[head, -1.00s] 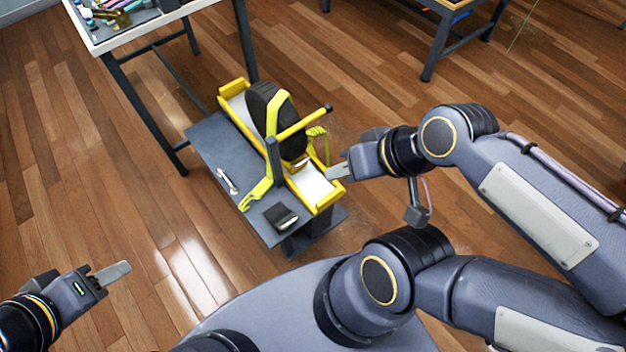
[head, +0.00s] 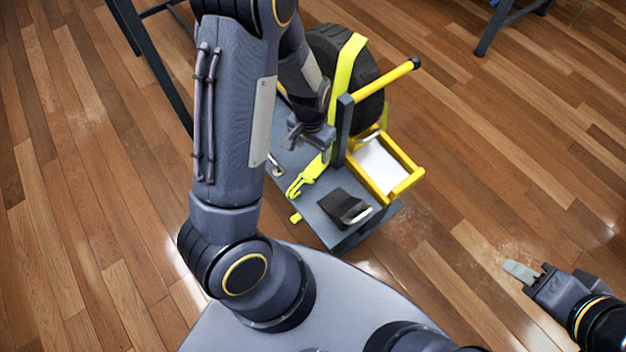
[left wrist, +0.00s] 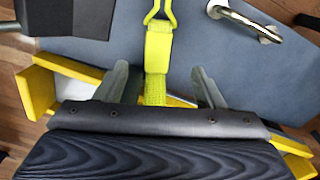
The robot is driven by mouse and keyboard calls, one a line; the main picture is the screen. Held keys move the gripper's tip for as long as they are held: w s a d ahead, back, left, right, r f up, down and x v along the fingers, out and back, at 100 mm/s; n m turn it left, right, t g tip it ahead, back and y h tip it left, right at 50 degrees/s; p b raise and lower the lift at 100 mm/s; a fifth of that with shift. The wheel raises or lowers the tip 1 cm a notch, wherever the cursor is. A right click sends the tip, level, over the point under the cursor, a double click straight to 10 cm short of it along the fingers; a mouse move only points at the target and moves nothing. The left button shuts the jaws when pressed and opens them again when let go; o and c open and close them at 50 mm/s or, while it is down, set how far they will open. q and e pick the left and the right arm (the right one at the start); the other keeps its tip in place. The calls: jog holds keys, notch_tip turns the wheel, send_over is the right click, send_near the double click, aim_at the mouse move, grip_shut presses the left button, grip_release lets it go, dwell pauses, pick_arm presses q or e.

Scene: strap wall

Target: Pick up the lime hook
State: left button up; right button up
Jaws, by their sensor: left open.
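The lime hook (head: 297,187) hangs at the lower end of a lime strap (head: 346,66) that runs over a black wheel. It lies at the near edge of the grey bench. In the left wrist view the hook (left wrist: 158,12) is at the top edge, partly cut off. My left gripper (head: 314,146) is above the bench, beside the strap and a little beyond the hook. In the left wrist view its fingers (left wrist: 163,85) are apart, with the strap between them. Whether they touch it I cannot tell. My right gripper (head: 528,272) is away at the lower right, over the floor.
The wheel (head: 330,50) stands in a yellow frame (head: 408,184) with a yellow bar (head: 385,80) sticking out. A black block (head: 345,206) and a silver handle (head: 273,163) are on the grey bench (head: 325,226). Floor is open to the right.

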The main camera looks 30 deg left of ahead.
pick_arm(q)
jog(key=b, duration=0.1)
send_over(312, 171)
jog(key=f, duration=0.4)
jog(key=shift+w+a+f, duration=0.1)
jog(key=shift+w+a, duration=0.15)
jog(key=shift+w, duration=0.1)
jog(key=f+b, duration=0.1)
jog(key=f, duration=0.2)
jog(key=f+b, duration=0.1)
jog(key=f, duration=0.1)
jog(key=shift+s+d+b, duration=0.25)
jog(key=shift+d+b, duration=0.05)
jog(key=shift+b, duration=0.05)
jog(key=shift+r, duration=0.1)
jog(key=shift+c, duration=0.4)
jog(key=c, duration=1.1)
jog(key=shift+c, duration=0.2)
jog(key=shift+r, duration=0.1)
